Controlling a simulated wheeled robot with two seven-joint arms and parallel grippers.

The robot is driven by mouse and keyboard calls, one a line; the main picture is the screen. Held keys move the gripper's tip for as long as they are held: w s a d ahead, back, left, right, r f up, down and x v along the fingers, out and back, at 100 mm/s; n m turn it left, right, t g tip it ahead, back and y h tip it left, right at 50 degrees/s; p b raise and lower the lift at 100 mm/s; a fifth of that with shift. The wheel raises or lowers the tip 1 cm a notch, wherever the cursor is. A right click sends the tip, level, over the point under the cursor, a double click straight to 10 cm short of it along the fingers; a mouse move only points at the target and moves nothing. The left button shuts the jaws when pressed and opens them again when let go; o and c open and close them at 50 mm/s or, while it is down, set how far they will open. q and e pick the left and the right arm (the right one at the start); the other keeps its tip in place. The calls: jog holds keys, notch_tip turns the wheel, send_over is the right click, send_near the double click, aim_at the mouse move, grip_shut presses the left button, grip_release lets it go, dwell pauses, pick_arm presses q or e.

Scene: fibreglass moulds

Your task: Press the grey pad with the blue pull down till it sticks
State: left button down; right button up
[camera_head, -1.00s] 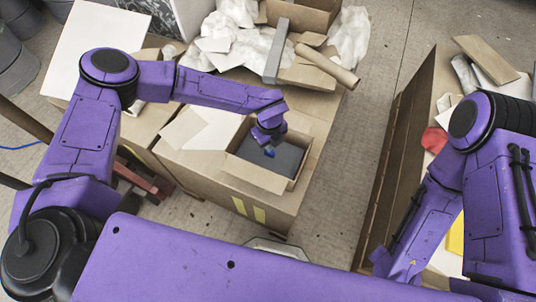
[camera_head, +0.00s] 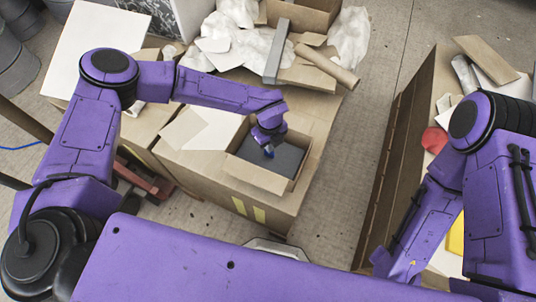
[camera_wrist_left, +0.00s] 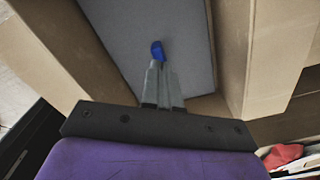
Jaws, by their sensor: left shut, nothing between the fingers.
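The grey pad (camera_head: 287,160) lies inside an open cardboard box (camera_head: 250,180) on a larger carton; in the left wrist view the pad (camera_wrist_left: 110,35) fills the upper middle, between the box walls. The blue pull (camera_wrist_left: 157,50) shows right at the tips of my left gripper (camera_wrist_left: 160,66). In the head view my left gripper (camera_head: 268,150) reaches down into the box over the pad. Its fingers are together with nothing between them. Whether the tips touch the pull or the pad I cannot tell. My right gripper is out of sight; only its arm shows at the right.
Box walls stand close around my left gripper. Crumpled white sheets (camera_head: 235,35), a cardboard tube (camera_head: 328,65) and a grey bar (camera_head: 277,50) lie behind the box. A tall cardboard panel (camera_head: 395,160) stands to the right, with bare floor between.

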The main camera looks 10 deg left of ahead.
pick_arm(q)
jog(key=shift+f+b, duration=0.65)
jog(key=shift+f, duration=0.25)
dwell(0.8)
jog(key=shift+r, duration=0.2)
notch_tip(320, 180, up, 7)
jog(key=p, duration=0.5)
jog(key=shift+f+p, duration=0.1)
jog(key=shift+p, duration=0.2)
dwell(0.4)
